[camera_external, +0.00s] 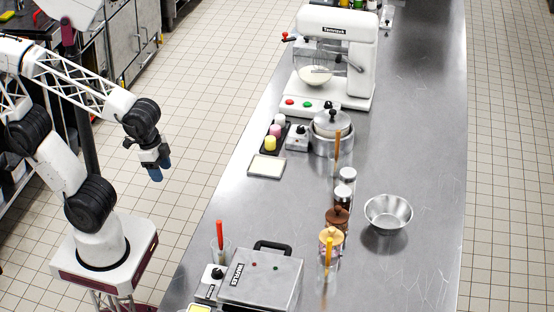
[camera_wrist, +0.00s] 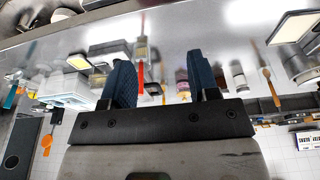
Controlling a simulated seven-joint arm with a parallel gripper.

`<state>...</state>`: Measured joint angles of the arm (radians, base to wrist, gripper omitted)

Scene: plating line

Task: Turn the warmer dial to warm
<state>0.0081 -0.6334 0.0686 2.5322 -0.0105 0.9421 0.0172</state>
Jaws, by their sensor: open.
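A small white control box with a black dial (camera_external: 299,132) stands beside a lidded steel pot (camera_external: 331,146) at the middle of the counter's left side. A second box with a black dial (camera_external: 217,273) stands left of the grey appliance at the near end. I cannot tell from a label which one is the warmer's, and the dial settings are too small to read. My gripper (camera_external: 155,172) hangs over the floor left of the counter, apart from both dials. In the wrist view its two blue fingers (camera_wrist: 161,82) are spread and nothing is between them.
The steel counter (camera_external: 410,140) has a white mixer (camera_external: 362,60) at the back. A grey appliance (camera_external: 262,281), a glass with a red-handled tool (camera_external: 220,237), several jars and a steel bowl (camera_external: 388,212) stand nearer. The space between my gripper and the counter is clear.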

